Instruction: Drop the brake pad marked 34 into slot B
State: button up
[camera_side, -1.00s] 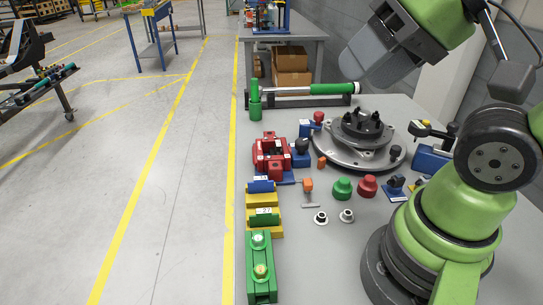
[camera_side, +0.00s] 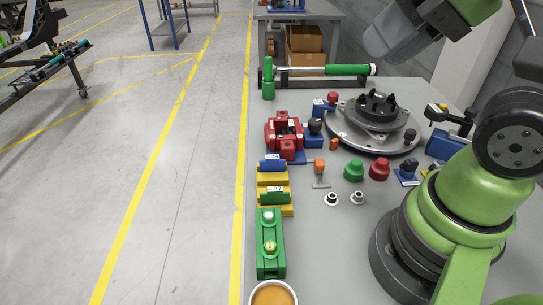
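A blue part (camera_side: 271,166) with a small white label lies on a yellow block at the left side of the table; its number is too small to read surely. Just in front, a green part (camera_side: 274,196) on a yellow block (camera_side: 285,209) carries a label that looks like 27. I cannot make out a mark 34 or a slot letter B anywhere. My gripper (camera_side: 394,38) is high at the top right, well above the table and apart from these parts. Its fingertips are not clear, so its opening cannot be told.
A red fixture (camera_side: 285,134) stands behind the yellow blocks, and a green block (camera_side: 270,245) in front. A round metal disc assembly (camera_side: 375,120) is right of centre. Green (camera_side: 354,171) and red (camera_side: 379,169) knobs stand nearby. A cup (camera_side: 273,293) is at the bottom edge.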

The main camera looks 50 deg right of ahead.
jog(key=w+f+n+g, duration=0.2)
jog(key=w+n+g, duration=0.15)
jog(key=w, duration=0.45)
jog(key=n+g+h, duration=0.2)
jog(key=n+g, duration=0.2)
jog(key=n, duration=0.5)
send_over(272, 157)
notch_tip(272, 157, down, 16)
jog(key=shift+f, duration=0.25)
jog(key=shift+n, duration=0.25)
jog(key=shift+f, duration=4.2)
grip_shut()
jog(key=shift+r, duration=0.1)
jog(key=shift+r, duration=0.2)
jog(key=shift+r, duration=2.3)
